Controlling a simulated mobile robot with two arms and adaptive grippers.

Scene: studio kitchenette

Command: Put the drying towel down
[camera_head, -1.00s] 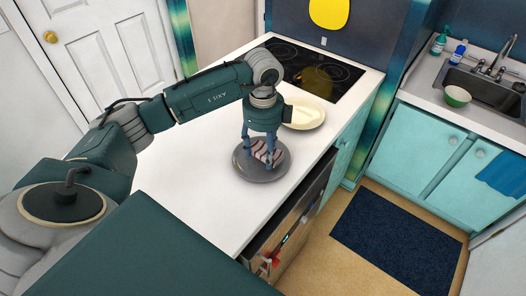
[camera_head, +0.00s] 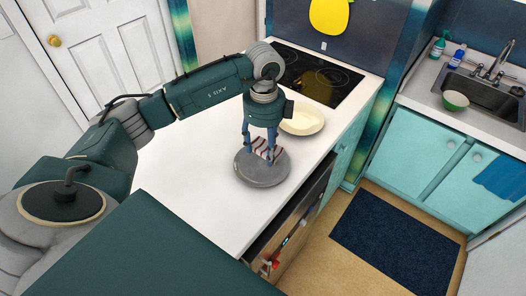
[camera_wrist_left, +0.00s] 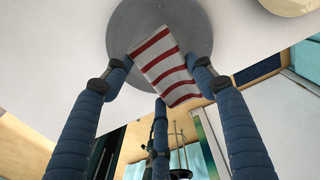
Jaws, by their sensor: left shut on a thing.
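The drying towel (camera_head: 263,147) is small, with red and white stripes. My left gripper (camera_head: 259,156) comes down over it from above, shut on it, with the fingers around its sides. The towel appears a little above a round grey plate (camera_head: 262,176) on the white counter. In the left wrist view the towel (camera_wrist_left: 165,62) lies between the blue fingers (camera_wrist_left: 162,78), with the grey plate (camera_wrist_left: 150,14) behind it. My right gripper is out of view.
A cream plate (camera_head: 303,120) stands just behind the gripper, near the black cooktop (camera_head: 318,80). The counter (camera_head: 195,170) left of the grey plate is clear. Below its right edge is an open drawer or compartment (camera_head: 290,235). A sink holding a green bowl (camera_head: 455,100) is at the right.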

